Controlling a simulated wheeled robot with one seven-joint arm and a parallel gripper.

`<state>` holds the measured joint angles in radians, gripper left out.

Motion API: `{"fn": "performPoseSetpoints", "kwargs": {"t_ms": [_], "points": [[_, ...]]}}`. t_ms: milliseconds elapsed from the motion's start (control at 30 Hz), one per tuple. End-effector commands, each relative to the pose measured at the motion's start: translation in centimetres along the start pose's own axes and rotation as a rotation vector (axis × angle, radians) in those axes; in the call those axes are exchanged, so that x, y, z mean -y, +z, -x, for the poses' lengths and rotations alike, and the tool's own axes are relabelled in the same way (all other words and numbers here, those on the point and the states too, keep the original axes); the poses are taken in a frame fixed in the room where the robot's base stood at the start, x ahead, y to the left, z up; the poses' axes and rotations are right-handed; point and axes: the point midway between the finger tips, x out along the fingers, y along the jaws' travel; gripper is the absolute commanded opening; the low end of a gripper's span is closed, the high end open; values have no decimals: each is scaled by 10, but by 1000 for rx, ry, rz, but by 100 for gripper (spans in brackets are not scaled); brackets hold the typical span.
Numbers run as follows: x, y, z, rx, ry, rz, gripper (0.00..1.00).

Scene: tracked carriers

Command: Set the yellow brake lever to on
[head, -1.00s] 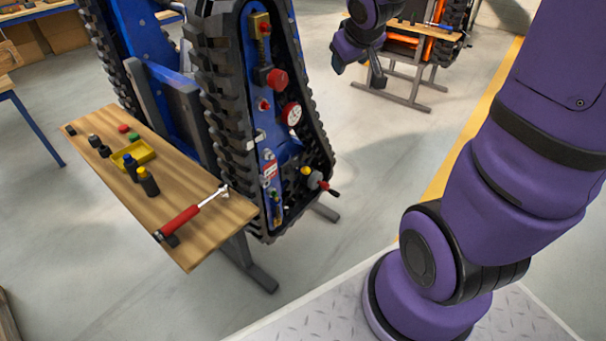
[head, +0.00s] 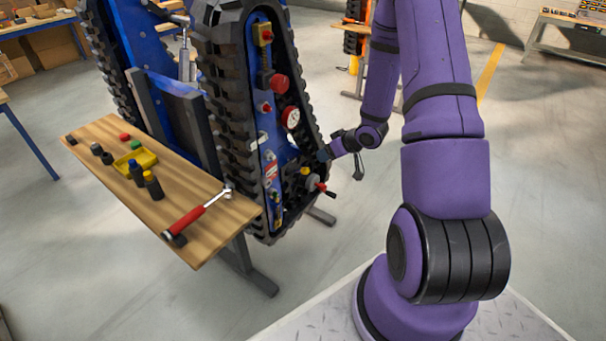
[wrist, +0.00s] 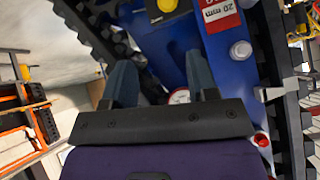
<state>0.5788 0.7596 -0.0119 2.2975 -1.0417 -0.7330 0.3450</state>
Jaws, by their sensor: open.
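On the blue side panel (head: 268,135) of the near tracked carrier, a yellow knob-like part (head: 305,171) sits low on the right in the head view, above a red knob (head: 314,183). A small yellowish part (head: 276,197) sits lower left; I cannot tell which is the brake lever or its setting. My gripper (head: 324,154) is at the panel's right edge, near the yellow knob. In the wrist view my gripper (wrist: 158,62) is open and empty, its fingers toward the panel. A yellow round part (wrist: 167,5) on a dark base shows at the top edge, beyond the fingertips.
A red-white label (wrist: 218,13) and a bolt head are close by in the wrist view. Black track (head: 222,120) rims the panel. A wooden bench (head: 205,240) with a red-handled wrench (head: 190,218), bottles and a yellow tray (head: 137,161) stands left. Floor right of the carrier is open.

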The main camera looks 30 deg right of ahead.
Motion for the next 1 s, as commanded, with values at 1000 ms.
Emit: {"fn": "performPoseSetpoints", "kwargs": {"t_ms": [1000], "points": [[8, 19, -115, -23, -63, -33, 53]]}}
